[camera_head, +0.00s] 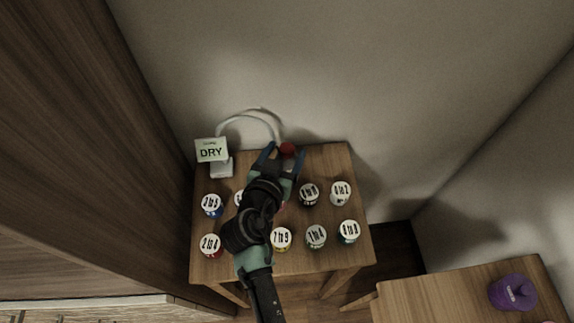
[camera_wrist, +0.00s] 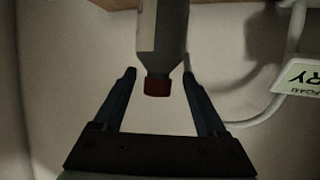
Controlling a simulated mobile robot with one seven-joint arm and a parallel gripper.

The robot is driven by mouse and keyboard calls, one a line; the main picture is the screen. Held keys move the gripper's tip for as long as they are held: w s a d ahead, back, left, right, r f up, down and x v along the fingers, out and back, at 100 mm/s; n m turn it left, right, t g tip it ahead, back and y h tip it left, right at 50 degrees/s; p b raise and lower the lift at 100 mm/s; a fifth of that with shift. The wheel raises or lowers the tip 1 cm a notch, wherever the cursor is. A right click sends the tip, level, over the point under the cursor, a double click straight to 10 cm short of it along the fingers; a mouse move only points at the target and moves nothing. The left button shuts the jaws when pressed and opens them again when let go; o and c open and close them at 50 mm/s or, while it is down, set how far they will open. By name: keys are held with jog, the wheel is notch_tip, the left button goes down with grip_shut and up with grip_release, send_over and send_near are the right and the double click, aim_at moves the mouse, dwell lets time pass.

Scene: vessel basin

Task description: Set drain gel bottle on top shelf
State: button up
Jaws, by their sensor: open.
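The drain gel bottle shows in the wrist view as a grey bottle (camera_wrist: 165,35) with a red cap (camera_wrist: 157,86). In the head view only its red cap (camera_head: 288,150) shows clearly, near the back edge of the small wooden table (camera_head: 330,158). My gripper (camera_head: 283,152) is over the table's back part, its fingers on either side of the cap. In the wrist view the open fingers (camera_wrist: 159,74) flank the bottle's cap end, with gaps on both sides. The bottle's body is mostly hidden in the head view. I cannot make out a top shelf.
Several round labelled containers (camera_head: 316,236) stand on the table, some partly hidden by my arm. A white lamp-like stand with a DRY sign (camera_head: 211,151) is at the back left, its cable curving behind. A purple container (camera_head: 512,292) sits on another wooden surface (camera_head: 440,300) at lower right.

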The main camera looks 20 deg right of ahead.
jog(key=shift+p+x, duration=0.35)
jog(key=shift+x, duration=1.75)
jog(key=shift+s, duration=0.1)
grip_shut()
jog(key=shift+f, duration=0.1)
jog(key=shift+s+f, duration=0.1)
jog(key=shift+f, duration=0.05)
